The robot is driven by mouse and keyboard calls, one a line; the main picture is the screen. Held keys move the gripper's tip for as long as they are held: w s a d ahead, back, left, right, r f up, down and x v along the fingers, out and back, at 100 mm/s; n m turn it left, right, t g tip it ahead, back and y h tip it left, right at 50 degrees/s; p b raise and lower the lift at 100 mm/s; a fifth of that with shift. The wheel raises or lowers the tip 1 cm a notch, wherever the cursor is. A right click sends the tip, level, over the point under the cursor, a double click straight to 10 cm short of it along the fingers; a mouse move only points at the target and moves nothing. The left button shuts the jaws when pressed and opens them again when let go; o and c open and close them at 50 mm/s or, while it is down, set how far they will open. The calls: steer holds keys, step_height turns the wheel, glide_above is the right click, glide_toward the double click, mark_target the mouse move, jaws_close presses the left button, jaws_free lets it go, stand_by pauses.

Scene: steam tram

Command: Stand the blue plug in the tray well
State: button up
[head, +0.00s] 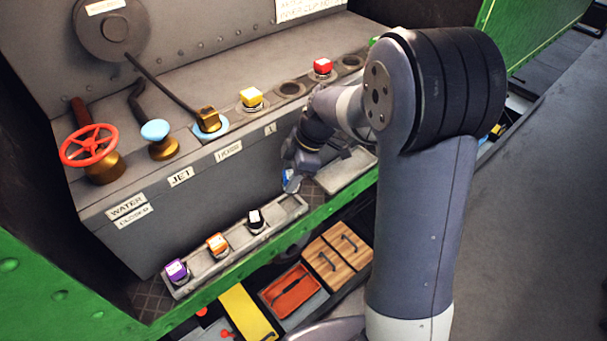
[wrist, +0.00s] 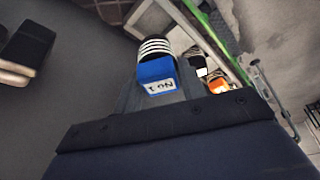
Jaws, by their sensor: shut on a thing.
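The blue plug (wrist: 157,75) fills the middle of the wrist view, with a lettered face and a black-and-white striped end. My gripper (head: 291,182) is shut on it, and only a sliver of blue (head: 286,175) shows in the head view. The grey tray (head: 232,259) lies low along the front of the bench. It holds a purple plug (head: 177,271), an orange plug (head: 217,244) and a black plug (head: 256,221). Its right-end well (head: 290,204) looks empty. The plug appears above that end, apart from the tray.
The bench carries a red handwheel (head: 90,146), blue-capped valve (head: 157,138), brass fitting (head: 208,121), yellow plug (head: 251,98) and red plug (head: 322,67). Another pale tray (head: 346,171) lies right of my gripper. A green edge (head: 230,279) runs in front of the tray.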

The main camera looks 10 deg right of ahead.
steer(key=shift+s+a+r+n, duration=0.2)
steer(key=shift+a+n, duration=0.1)
steer(key=shift+n, duration=0.2)
steer(key=shift+f+b, duration=1.2)
steer(key=shift+f, duration=1.2)
steer(key=shift+f+b, duration=1.25)
steer(key=shift+b, duration=0.05)
steer(key=o, duration=2)
steer(key=shift+c, duration=0.2)
steer(key=shift+w+r, duration=0.15)
steer(key=shift+c, duration=0.3)
steer(key=shift+r, duration=0.2)
steer(key=shift+r+p, duration=0.65)
steer(key=shift+r, duration=0.5)
